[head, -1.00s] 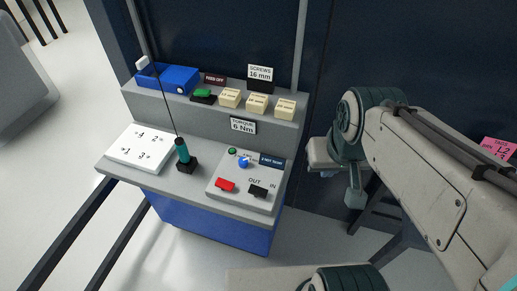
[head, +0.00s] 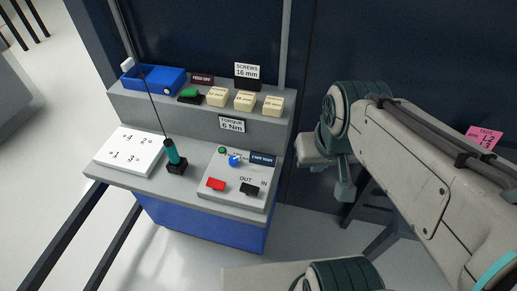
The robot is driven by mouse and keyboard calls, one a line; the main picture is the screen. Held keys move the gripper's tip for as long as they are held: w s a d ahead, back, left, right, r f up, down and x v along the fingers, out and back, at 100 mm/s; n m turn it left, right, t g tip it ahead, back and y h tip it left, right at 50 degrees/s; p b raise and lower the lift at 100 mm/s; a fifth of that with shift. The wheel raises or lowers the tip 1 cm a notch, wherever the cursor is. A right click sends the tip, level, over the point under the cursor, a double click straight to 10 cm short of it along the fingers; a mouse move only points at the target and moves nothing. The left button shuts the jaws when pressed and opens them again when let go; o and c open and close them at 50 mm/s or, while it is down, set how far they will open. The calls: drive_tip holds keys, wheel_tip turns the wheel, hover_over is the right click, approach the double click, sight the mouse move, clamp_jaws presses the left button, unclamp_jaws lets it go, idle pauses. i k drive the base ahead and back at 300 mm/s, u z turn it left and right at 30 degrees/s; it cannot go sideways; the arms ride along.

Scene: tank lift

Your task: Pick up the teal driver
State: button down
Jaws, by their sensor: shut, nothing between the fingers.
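The teal driver (head: 172,153) stands upright, tilted slightly, in a small black holder (head: 177,168) on the bench's lower deck. My gripper (head: 344,190) hangs below my arm's dark joint at the right, partly hidden by the arm. It looks shut and empty, well to the right of the driver and clear of the bench.
A white numbered plate (head: 130,150) lies left of the driver, and a control panel (head: 237,182) with red and black switches lies right. The upper shelf holds a blue box (head: 155,79), a green button (head: 190,93) and several cream blocks (head: 245,101). Dark rails (head: 65,228) run at lower left.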

sight(170, 148)
drive_tip(key=z, duration=3.15)
drive_tip(key=k, duration=2)
drive_tip(key=u, duration=2.5)
